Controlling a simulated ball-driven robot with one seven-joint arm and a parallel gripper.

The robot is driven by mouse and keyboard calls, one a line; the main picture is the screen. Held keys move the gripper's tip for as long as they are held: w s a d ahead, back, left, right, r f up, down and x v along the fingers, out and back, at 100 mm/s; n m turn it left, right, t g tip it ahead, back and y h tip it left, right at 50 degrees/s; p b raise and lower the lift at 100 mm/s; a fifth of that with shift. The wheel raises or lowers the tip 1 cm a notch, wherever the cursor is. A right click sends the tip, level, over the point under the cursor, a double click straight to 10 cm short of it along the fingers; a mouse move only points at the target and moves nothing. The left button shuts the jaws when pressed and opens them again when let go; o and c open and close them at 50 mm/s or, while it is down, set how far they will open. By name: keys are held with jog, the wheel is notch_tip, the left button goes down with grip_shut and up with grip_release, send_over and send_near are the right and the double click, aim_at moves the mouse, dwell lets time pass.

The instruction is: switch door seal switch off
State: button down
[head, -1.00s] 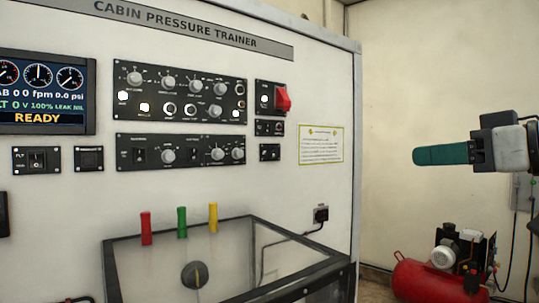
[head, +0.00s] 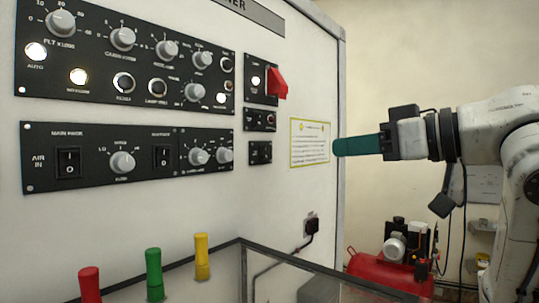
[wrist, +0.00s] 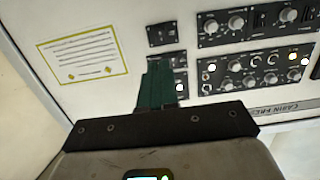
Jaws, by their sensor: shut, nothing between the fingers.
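No label that I can read says door seal, so I cannot tell which switch it is. Two small black switch panels stand one above the other on the white cabinet face in the head view: an upper one (head: 260,119) and a lower one (head: 260,152). The lower one also shows in the wrist view (wrist: 162,34). My gripper (head: 336,147) has teal fingers, shut and empty. It is to the right of both panels, apart from them. In the wrist view my gripper (wrist: 158,64) overlaps the upper panel and hides part of it.
A red guarded switch (head: 277,83) sticks out above the small panels. Knob panels (head: 130,55) lie to the left. A yellow-edged notice (head: 310,142) is beside my fingertips. Red, green and yellow handles (head: 153,273) stand below. A red compressor (head: 375,271) stands at the right.

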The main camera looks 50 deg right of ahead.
jog(key=p, duration=0.6)
send_near(267, 156)
jog(key=w, duration=0.6)
jog(key=shift+w+a+f, duration=0.2)
jog(key=shift+w+f, duration=0.2)
